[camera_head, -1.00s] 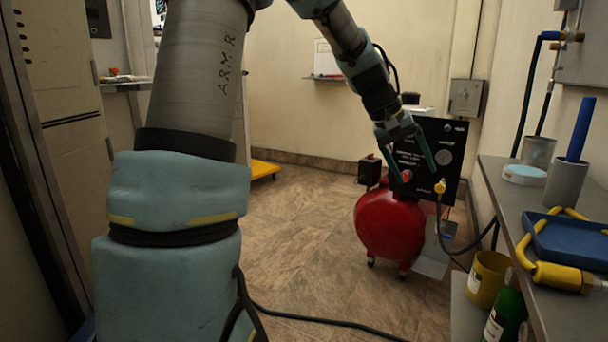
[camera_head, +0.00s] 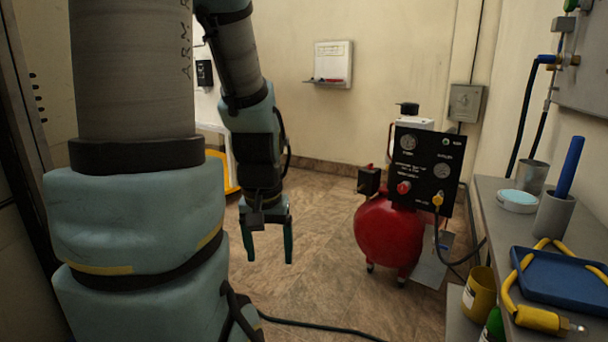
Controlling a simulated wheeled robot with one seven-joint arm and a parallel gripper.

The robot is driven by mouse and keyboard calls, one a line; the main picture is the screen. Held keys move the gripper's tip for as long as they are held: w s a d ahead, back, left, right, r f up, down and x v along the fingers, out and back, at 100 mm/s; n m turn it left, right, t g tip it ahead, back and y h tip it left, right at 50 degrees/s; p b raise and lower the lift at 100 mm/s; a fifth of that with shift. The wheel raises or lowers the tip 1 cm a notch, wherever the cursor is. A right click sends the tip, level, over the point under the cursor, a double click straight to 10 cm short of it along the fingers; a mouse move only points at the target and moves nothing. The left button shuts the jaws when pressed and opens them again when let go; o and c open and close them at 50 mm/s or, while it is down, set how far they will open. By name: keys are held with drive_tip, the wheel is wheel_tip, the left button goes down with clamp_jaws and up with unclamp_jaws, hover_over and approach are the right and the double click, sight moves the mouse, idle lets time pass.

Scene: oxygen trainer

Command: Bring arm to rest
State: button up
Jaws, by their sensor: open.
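My gripper (camera_head: 268,245) hangs below my arm, left of the middle of the view, with its fingers pointing down. It is open, with nothing between its two teal fingers. It is apart from the black control panel (camera_head: 426,182), which carries gauges and a red knob (camera_head: 403,187). The panel stands above a red tank (camera_head: 385,235) on the tiled floor, to the right of my gripper. My larger arm links fill the left of the view and hide what is behind them.
A grey bench (camera_head: 489,216) at the right holds a blue tray (camera_head: 565,277), a yellow hose, a grey cup with a blue rod (camera_head: 570,168) and a round tub (camera_head: 517,200). A wall box (camera_head: 333,62) hangs at the back. The floor between my gripper and the tank is clear.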

wheel_tip(320, 180, up, 22)
drive_tip(key=p, duration=2)
